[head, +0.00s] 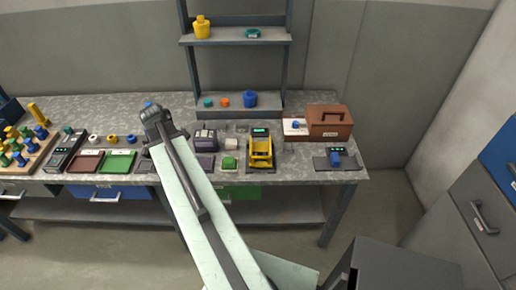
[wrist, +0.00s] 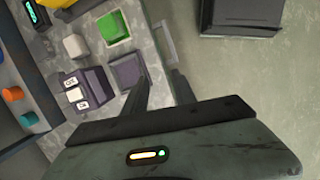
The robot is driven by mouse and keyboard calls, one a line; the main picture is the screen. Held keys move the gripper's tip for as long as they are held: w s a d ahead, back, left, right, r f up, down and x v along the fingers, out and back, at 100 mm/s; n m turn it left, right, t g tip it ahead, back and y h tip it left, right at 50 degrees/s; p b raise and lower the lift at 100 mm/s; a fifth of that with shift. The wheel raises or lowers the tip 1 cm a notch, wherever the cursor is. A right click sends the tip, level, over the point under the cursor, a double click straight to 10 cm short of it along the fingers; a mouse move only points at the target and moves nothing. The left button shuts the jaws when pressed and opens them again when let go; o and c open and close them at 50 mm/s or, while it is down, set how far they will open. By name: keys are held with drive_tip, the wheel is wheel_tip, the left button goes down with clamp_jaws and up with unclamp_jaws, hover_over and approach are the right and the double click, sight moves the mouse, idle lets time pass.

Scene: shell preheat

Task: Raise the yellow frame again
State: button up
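The yellow frame (head: 261,155) is part of a small dark device with a green display, right of the middle of the bench in the head view. I cannot tell for sure whether it is raised or lowered. A small part of its yellow (wrist: 57,3) is cut off at the top left of the wrist view. My gripper (wrist: 161,76) is over the bench's front edge, apart from the frame, to the left of it in the head view. Its two fingers are parted with nothing between them. The fingertips are not clear in the head view.
A green block (head: 229,162) on a pad, a white block (head: 231,144) and a dark purple device (head: 205,140) stand left of the yellow frame. A brown box (head: 329,122) and a blue item on a dark plate (head: 322,163) are right. A shelf (head: 235,40) rises behind.

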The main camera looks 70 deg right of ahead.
drive_tip(key=s+d+r+g+p, duration=0.1)
drive_tip(key=s+d+r, duration=0.1)
drive_tip(key=s+d, duration=0.95)
drive_tip(key=n+g, duration=0.1)
approach(260, 157)
drive_tip(key=b+x, duration=0.7)
drive_tip(key=x, duration=0.1)
drive_tip(key=shift+w, duration=0.15)
drive_tip(key=shift+r, duration=0.2)
clamp_jaws()
